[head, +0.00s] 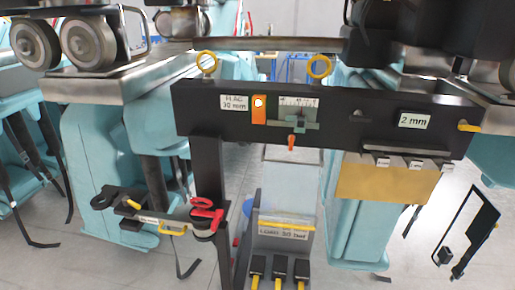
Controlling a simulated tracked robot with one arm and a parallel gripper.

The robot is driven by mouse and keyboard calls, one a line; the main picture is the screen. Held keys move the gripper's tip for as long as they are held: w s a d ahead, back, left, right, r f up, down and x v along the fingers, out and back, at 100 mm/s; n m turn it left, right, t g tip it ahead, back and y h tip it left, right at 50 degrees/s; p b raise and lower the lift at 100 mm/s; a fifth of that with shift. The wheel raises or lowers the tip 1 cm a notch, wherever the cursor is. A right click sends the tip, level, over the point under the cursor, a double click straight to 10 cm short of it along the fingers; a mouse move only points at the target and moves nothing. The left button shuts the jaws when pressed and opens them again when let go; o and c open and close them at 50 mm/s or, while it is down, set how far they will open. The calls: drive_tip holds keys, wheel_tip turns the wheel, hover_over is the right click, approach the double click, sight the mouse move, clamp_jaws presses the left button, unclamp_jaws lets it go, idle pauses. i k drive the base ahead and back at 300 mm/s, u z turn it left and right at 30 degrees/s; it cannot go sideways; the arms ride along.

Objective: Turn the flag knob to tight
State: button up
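A black crossbar panel (365,122) spans the middle of the view. On it, a label (234,102) that seems to read "FLAG 30 mm" sits left of an orange plate (259,110) with a white round spot. To the right is a small pale scale (299,101) with a grey-green piece below it. A small orange-red knob or lever (291,141) hangs down under that piece. I cannot tell which of these is the flag knob, and no "tight" mark is readable. I cannot make out my gripper in this view.
Two yellow rings (319,67) stand on the panel's top edge. A "2 mm" label (414,121) is at right, above a brass-coloured block (388,184). A red-handled part (206,212) is on a lower left arm.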

sight(291, 137)
drive_tip(key=u, duration=0.1)
drive_tip(key=i, duration=1)
drive_tip(key=u, duration=0.05)
